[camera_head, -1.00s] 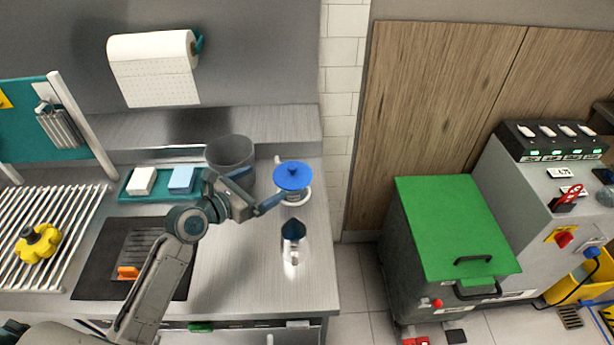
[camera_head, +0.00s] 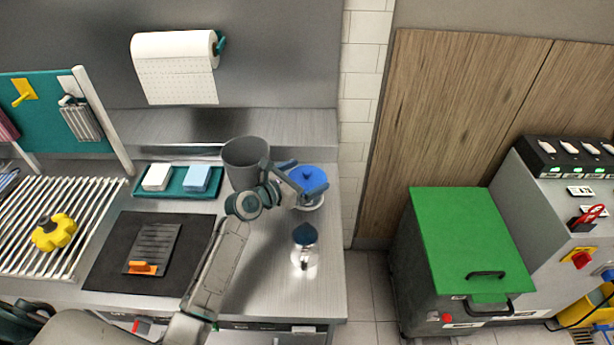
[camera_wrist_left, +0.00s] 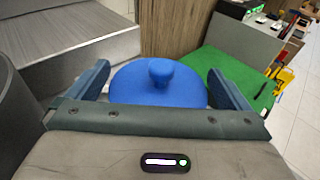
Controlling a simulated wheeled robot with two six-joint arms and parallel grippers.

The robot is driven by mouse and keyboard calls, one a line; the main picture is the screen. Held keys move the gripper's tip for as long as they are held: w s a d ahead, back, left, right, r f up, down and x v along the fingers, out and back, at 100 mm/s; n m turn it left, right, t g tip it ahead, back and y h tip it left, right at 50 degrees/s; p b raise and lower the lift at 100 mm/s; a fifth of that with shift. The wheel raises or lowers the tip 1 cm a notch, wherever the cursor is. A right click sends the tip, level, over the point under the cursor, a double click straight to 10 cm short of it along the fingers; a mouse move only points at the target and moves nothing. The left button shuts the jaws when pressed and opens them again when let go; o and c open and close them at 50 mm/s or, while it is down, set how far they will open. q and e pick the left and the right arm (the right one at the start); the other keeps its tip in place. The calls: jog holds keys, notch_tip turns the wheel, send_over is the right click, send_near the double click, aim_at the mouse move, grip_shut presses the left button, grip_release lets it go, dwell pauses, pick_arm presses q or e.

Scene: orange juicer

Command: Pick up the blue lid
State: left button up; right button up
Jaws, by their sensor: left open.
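The blue lid (camera_head: 308,179) has a round knob on top and sits on a pale container near the right end of the steel counter. In the left wrist view the lid (camera_wrist_left: 158,86) lies straight ahead, between and beyond the two fingers. My left gripper (camera_head: 296,184) is open at the lid's left side. In the left wrist view its fingers (camera_wrist_left: 160,85) stand wide apart with nothing held between them. I cannot tell whether a finger touches the lid. Part of the lid's left edge is hidden by the gripper. My right gripper does not show.
A grey bin (camera_head: 245,158) stands just left of the lid, close behind my arm. A silver pot with a dark lid (camera_head: 304,247) stands in front. A teal tray (camera_head: 178,194) holds two blocks. A green-topped box (camera_head: 465,235) stands right of the counter, across a gap.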

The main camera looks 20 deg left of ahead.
pick_arm(q)
jog(key=shift+w+d+f, duration=0.15)
jog(key=shift+w+d, duration=0.15)
jog(key=shift+w, duration=0.2)
jog(key=shift+s+f, duration=0.1)
jog(key=shift+s, duration=0.1)
jog(key=c, duration=2.2)
